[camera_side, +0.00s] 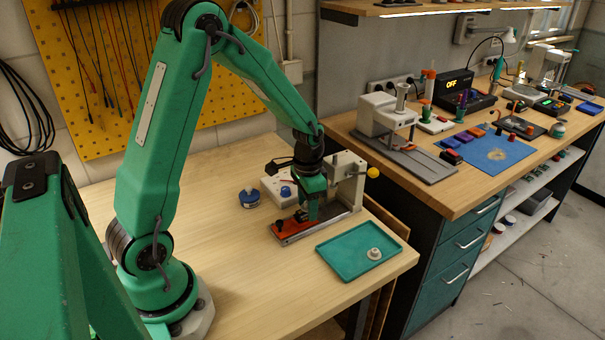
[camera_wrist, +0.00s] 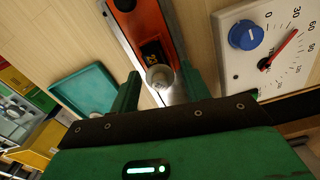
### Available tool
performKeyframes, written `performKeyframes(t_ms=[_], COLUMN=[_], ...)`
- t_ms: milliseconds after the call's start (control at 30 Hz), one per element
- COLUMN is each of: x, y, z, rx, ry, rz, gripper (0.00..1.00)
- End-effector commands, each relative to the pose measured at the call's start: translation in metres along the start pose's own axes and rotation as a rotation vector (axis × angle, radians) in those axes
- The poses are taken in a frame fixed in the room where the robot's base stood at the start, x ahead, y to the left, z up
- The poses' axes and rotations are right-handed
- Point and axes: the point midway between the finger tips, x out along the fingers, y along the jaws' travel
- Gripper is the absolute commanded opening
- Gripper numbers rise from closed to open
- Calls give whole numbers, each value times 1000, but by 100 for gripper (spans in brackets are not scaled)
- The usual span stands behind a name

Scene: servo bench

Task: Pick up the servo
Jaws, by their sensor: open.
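The servo appears to be the small black body with a yellow marking (camera_wrist: 153,52) in the wrist view, with a pale round disc (camera_wrist: 160,77) at its near end. It sits in a slot of the orange-red fixture (camera_wrist: 148,22), which also shows in the side view (camera_side: 290,229). My gripper (camera_wrist: 160,88) is open, with one green finger on each side of the disc. Whether the fingers touch anything is unclear. In the side view my gripper (camera_side: 308,213) points down over the fixture and mostly hides the servo.
A teal tray (camera_side: 340,268) with a pale round part (camera_side: 374,253) lies just in front. A white dial box (camera_wrist: 270,70) with a blue knob stands close beside the fixture. A blue-topped round can (camera_side: 249,198) is left of it. The front left bench is clear.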

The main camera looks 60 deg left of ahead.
Motion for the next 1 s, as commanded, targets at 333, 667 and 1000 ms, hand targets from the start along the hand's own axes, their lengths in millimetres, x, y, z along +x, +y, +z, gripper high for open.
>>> performKeyframes(t_ms=[333, 667, 1000], x=[0, -1, -25], y=[0, 0, 0], z=[0, 0, -1], rx=[0, 0, 0], ry=[0, 1, 4], rz=[0, 0, -2], gripper=[8, 8, 8])
